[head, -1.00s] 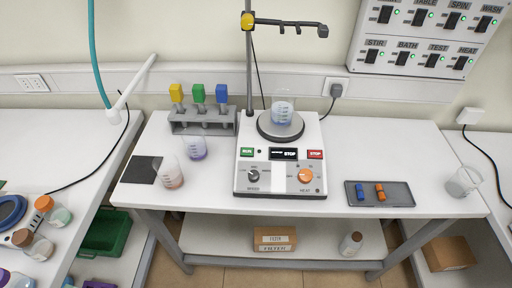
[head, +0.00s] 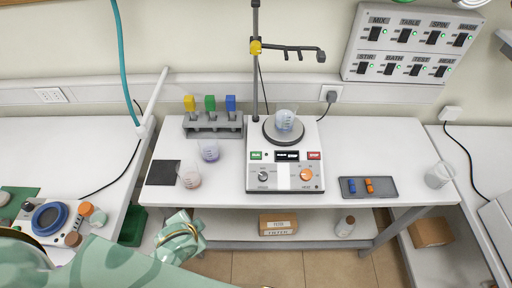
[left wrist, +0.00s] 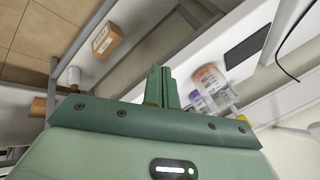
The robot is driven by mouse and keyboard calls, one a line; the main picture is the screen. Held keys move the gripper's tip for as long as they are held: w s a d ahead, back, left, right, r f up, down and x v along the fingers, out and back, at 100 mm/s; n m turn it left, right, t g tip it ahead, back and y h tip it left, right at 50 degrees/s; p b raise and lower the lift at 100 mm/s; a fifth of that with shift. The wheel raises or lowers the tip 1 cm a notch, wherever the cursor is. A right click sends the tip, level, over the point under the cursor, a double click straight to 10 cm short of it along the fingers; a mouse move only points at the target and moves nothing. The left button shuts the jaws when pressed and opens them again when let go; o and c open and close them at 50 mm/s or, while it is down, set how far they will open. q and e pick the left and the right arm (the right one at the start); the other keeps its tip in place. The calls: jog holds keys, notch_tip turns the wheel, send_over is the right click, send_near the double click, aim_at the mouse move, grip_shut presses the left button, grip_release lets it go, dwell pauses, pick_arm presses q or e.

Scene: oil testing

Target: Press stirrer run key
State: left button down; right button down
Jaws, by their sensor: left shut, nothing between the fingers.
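The white stirrer (head: 285,178) stands on the middle table with a round grey plate on top. My right gripper is not in view.
Two beakers (head: 190,177) (head: 209,151) stand left of the stirrer, near a black mat (head: 163,173). A rack (head: 213,131) with coloured-top items is behind them. A dark tray (head: 385,188) and an empty beaker (head: 438,176) are at the right. A stand arm (head: 290,48) overhangs behind.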

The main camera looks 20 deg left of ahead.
pick_arm(q)
jog(key=w+r+t+p, duration=0.2)
jog(key=w+r+p, duration=0.25)
jog(key=r, duration=0.85)
jog(key=m+t+h, duration=0.3)
jog(key=m+t, duration=0.1)
jog(key=t, duration=0.1)
send_over(256, 155)
jog(key=s+d, duration=0.1)
jog(key=s, duration=0.4)
jog(key=shift+s+r+p, duration=0.2)
jog(key=shift+r+p, duration=0.05)
jog(key=shift+p, duration=0.15)
jog(key=f+b, duration=0.2)
jog(key=w+f+b, duration=0.1)
jog(key=f+b, duration=0.2)
jog(key=w+f+b, duration=0.1)
jog(key=f+b, duration=0.1)
jog(key=b, duration=0.1)
jog(key=shift+w+a+f, duration=0.25)
jog(key=shift+a+f, duration=0.05)
jog(key=shift+a, duration=0.1)
jog(key=shift+w+f+b, duration=0.2)
jog(key=shift+f+b, duration=0.15)
jog(key=shift+b, duration=0.05)
jog(key=shift+f, duration=0.15)
jog(key=shift+w+f, duration=0.15)
jog(key=shift+f, duration=0.05)
